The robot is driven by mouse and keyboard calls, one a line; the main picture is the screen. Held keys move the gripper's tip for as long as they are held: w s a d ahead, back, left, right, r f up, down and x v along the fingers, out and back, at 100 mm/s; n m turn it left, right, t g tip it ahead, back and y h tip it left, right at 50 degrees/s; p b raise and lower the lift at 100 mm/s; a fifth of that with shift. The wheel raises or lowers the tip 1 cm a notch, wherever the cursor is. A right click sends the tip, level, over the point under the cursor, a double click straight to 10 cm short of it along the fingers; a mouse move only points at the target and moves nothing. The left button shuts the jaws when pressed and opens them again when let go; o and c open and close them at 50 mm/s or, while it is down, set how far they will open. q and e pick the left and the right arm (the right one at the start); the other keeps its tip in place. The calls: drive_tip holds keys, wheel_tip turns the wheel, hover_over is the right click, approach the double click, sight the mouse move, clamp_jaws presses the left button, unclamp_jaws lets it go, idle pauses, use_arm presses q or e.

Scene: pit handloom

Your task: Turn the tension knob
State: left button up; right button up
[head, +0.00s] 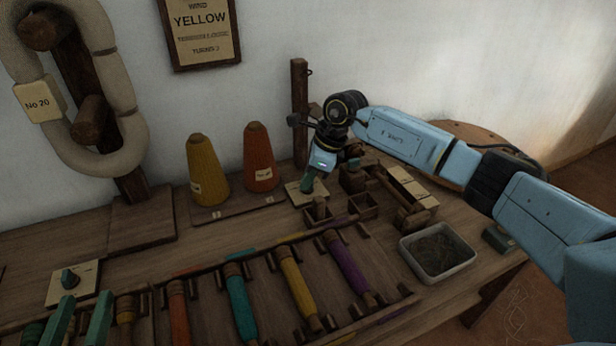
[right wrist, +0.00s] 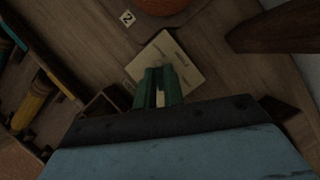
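Two pale square plates lie on the wooden bench in the head view. The left plate (head: 88,272) carries a small dark teal knob (head: 69,279). The other plate (head: 293,190), right of the orange cone, also shows in the right wrist view (right wrist: 178,55); any knob on it is hidden by my gripper. My right gripper (head: 307,185) points down onto this plate. Its green fingers (right wrist: 159,85) have a narrow pale gap between them; I cannot tell whether they hold anything. My left gripper (head: 82,312) is open at the lower left, its green fingers apart, just in front of the left knob.
A yellow cone (head: 205,172) and an orange cone (head: 259,160) stand behind the bench's middle. A rack of colored bobbins (head: 240,300) fills the front. A wooden post (head: 299,110), small boxes and a grey tray (head: 438,253) surround the right gripper.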

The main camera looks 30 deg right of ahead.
drive_tip(key=o, duration=0.5)
drive_tip(key=shift+c, duration=0.2)
drive_tip(key=shift+r, duration=0.1)
drive_tip(key=p+v, duration=0.5)
drive_tip(key=v, duration=0.3)
drive_tip(key=shift+p, duration=0.35)
